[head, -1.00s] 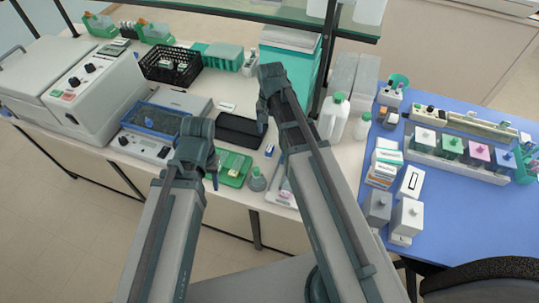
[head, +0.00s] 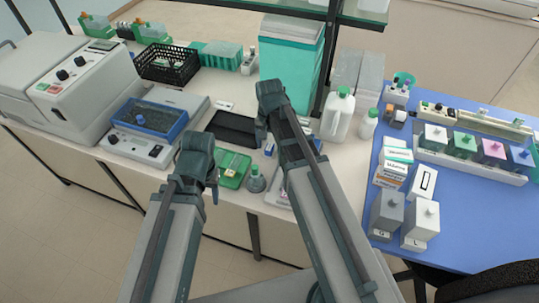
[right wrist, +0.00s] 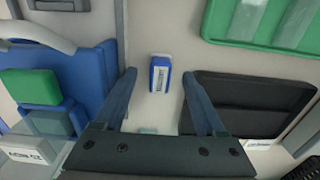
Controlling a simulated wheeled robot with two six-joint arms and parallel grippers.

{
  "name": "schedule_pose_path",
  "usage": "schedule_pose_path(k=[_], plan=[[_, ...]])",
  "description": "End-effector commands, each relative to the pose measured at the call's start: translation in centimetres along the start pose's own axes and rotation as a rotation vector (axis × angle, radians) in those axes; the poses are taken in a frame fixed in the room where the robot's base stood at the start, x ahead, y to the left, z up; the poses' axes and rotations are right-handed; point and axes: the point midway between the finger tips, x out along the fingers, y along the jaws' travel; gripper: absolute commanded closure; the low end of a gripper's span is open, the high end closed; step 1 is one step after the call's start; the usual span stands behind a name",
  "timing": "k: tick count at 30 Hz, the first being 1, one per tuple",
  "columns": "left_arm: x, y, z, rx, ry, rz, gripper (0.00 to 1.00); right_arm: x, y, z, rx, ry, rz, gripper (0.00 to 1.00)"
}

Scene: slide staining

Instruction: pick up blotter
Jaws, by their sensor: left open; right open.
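A small blue-and-white block with a pale label (right wrist: 160,74), which may be the blotter, lies on the pale bench in the right wrist view. It also shows small in the head view (head: 269,147). My right gripper (right wrist: 159,76) is open and empty, its fingers apart on either side of the block in the picture; I cannot tell the height above it. In the head view the right gripper (head: 263,132) hangs beside the black tray (head: 232,128). My left gripper (head: 211,190) is open, near the green tray (head: 233,176); its fingers are mostly hidden.
The black tray also shows in the right wrist view (right wrist: 255,104), close to the right finger. A grey-green flask (head: 256,180) stands near the front edge. A white bottle (head: 338,115) stands to the right. The blue-matted table (head: 460,205) holds boxes and staining jars.

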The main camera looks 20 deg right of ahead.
Motion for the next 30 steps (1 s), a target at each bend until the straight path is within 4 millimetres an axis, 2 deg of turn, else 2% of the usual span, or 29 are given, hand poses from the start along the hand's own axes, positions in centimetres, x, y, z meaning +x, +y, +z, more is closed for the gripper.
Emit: schedule_pose_path(k=[1, 3, 12, 24, 30], plan=[[1.28, 0.12, -0.08, 0.000, 0.000, 0.000, 0.50, 1.29, 0.00, -0.04, 0.000, 0.000, 0.000, 0.28], [1.75, 0.17, -0.10, 0.000, 0.000, 0.000, 0.50, 1.76, 0.00, -0.05, 0.000, 0.000, 0.000, 0.28], [1.65, 0.16, -0.10, 0.000, 0.000, 0.000, 0.50, 1.66, 0.01, -0.06, 0.000, 0.000, 0.000, 0.29], [1.65, 0.16, -0.10, 0.000, 0.000, 0.000, 0.50, 1.66, 0.01, -0.07, 0.000, 0.000, 0.000, 1.00], [1.65, 0.16, -0.10, 0.000, 0.000, 0.000, 0.50, 1.66, 0.02, -0.06, 0.000, 0.000, 0.000, 1.00]])
